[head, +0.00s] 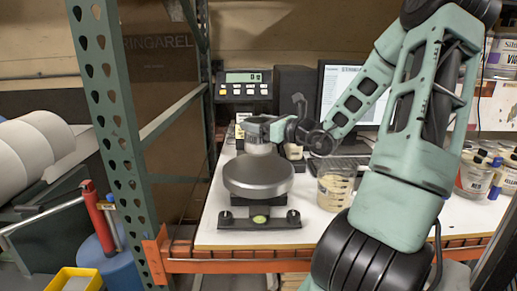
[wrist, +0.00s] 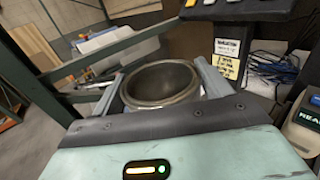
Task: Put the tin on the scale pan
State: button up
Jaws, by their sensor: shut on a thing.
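The tin (wrist: 160,82) is a round, open-topped metal can. It sits upright between the two fingers of my gripper (wrist: 158,80) in the wrist view, and its inside looks empty. In the head view my gripper (head: 262,129) is shut on the tin, and the tin's lower part (head: 258,148) shows below the fingers. The scale pan (head: 258,178) is a dark grey round disc directly below the tin. I cannot tell whether the tin's base touches the pan.
The scale's display (head: 248,78) stands behind on a post. A clear beaker (head: 334,188) stands to the right of the pan. A green rack upright (head: 112,110) rises at the left.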

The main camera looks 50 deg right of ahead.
aim_at(259, 139)
jog(key=shift+f, duration=2.65)
jog(key=shift+f+b, duration=0.1)
jog(key=shift+b, duration=0.2)
jog(key=shift+f, duration=0.15)
jog(key=o, duration=1)
jog(key=shift+r, duration=0.25)
jog(key=s, duration=1.2)
jog(key=shift+d, duration=0.3)
